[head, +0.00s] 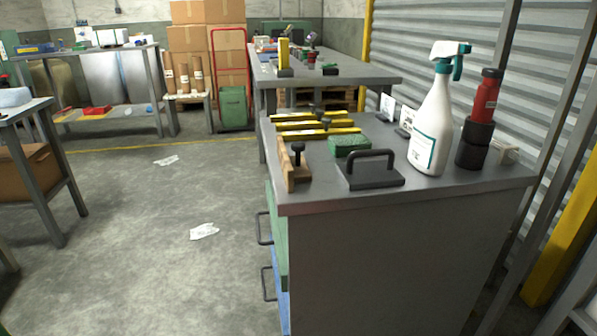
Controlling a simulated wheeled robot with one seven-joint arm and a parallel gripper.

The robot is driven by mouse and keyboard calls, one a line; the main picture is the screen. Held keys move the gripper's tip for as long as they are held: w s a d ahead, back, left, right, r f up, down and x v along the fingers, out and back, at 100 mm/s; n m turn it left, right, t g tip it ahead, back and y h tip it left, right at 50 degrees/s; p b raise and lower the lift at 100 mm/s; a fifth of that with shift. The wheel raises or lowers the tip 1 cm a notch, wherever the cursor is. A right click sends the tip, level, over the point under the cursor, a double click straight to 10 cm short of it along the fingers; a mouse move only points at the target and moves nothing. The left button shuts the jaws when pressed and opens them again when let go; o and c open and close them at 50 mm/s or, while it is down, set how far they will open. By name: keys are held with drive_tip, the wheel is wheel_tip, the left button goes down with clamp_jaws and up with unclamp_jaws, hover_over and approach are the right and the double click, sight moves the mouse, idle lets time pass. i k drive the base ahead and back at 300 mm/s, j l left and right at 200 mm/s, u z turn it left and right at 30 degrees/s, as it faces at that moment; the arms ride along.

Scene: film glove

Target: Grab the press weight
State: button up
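What looks like the press weight (372,180) is a dark flat plate with an arched bar handle. It lies flat on the grey top of the near workbench (440,190), close to its front edge, with the handle up. A green sponge-like block (350,146) is just behind it. A wooden clamp-like piece (293,165) with a dark knob is to its left, and a white spray bottle (435,115) stands to its right. Nothing covers the plate. My gripper is not in view.
Yellow bars (315,124) with dark knobs lie behind the sponge. Drawer handles (265,228) stick out on the bench's left side. The floor (150,240) at left is mostly clear.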

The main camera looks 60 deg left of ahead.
sight(371, 174)
drive_tip(key=u, duration=1.95)
